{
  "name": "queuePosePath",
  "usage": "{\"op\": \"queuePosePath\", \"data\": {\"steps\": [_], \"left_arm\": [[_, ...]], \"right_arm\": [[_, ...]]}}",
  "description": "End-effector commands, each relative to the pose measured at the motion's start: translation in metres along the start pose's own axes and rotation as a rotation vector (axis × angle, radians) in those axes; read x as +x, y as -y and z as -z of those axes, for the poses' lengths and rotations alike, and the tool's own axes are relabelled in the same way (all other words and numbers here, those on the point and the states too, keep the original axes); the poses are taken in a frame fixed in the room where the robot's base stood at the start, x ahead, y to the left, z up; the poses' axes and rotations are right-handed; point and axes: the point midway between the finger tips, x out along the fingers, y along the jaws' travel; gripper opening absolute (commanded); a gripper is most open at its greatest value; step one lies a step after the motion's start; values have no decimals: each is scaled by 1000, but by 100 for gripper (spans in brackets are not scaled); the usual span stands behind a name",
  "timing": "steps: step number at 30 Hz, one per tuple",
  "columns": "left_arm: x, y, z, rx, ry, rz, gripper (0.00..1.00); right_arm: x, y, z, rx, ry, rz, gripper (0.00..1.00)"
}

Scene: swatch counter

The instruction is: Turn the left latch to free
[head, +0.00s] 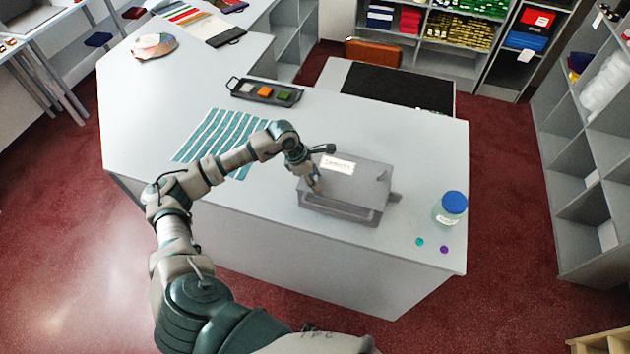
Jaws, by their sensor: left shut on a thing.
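A grey case (352,182) with a white label on its lid stands on the white counter, and its lid looks closed. My left gripper (314,186) is at the left part of the case's front, pointing down, and is shut on the left latch. The latch is mostly hidden by the fingers, so I cannot tell how far it is turned. A small grey piece shows at the right of the case's lid. My right gripper is not in view.
A jar with a blue lid (450,208) stands right of the case, near two small discs, teal (420,242) and purple (444,249). A striped cloth (213,138) and a dark tray (264,92) of swatches lie behind my left arm. The counter's front strip (300,236) is clear.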

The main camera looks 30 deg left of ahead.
Motion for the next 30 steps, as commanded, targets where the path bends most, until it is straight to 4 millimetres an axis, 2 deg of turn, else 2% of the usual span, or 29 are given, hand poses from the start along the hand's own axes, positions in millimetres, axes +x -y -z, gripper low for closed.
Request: {"op": "queuePosePath", "data": {"steps": [1, 18, 30], "left_arm": [[4, 1, 1, -34, -1, -16, 11], [6, 4, -1, -533, 0, -221, 11], [5, 5, -2, -875, -1, -362, 11]], "right_arm": [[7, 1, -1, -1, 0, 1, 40], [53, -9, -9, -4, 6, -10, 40], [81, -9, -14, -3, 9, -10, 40]]}}
